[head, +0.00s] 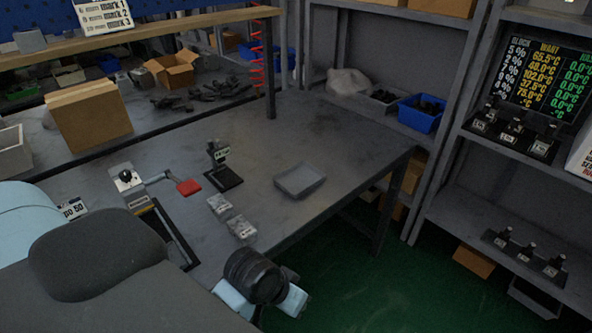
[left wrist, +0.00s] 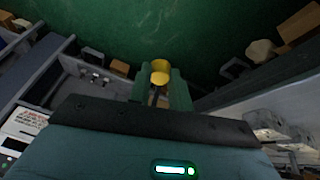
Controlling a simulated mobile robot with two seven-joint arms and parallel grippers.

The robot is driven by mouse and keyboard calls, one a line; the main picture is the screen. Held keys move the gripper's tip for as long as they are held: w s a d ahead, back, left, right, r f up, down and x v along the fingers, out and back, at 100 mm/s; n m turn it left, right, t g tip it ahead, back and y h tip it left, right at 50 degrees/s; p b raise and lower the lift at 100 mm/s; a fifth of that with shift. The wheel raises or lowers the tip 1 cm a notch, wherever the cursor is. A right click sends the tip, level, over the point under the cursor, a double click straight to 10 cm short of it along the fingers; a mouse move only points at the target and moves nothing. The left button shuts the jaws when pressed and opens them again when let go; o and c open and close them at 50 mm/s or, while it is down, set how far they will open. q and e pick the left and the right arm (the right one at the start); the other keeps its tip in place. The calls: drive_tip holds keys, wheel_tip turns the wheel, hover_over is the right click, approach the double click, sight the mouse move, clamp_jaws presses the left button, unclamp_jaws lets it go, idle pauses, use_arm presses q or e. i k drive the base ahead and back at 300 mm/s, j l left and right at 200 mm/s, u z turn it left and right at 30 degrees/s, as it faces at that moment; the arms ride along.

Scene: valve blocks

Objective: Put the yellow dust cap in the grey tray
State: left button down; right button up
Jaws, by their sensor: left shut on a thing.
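The yellow dust cap (left wrist: 160,72) is held between the fingertips of my left gripper (left wrist: 160,84) in the left wrist view, with the green floor behind it. The gripper is shut on it. In the head view my left arm ends at the lower middle, beyond the table's front edge; its fingertips and the cap are hidden there. The grey tray (head: 299,181) lies on the grey table (head: 335,140), right of centre in the head view. It looks empty and is apart from the gripper. My right gripper is in neither view.
Left of the tray stand a dark upright valve (head: 220,165) and two small pale blocks (head: 232,217). A red-handled lever (head: 188,187) sits further left. A blue bin (head: 421,113) is on the shelf behind. The table around the tray is clear.

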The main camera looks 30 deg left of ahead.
sight(290, 187)
drive_tip(key=i+l+u, duration=0.3)
drive_tip(key=i, duration=0.2)
drive_tip(key=i+j, duration=0.35)
drive_tip(key=j, duration=0.25)
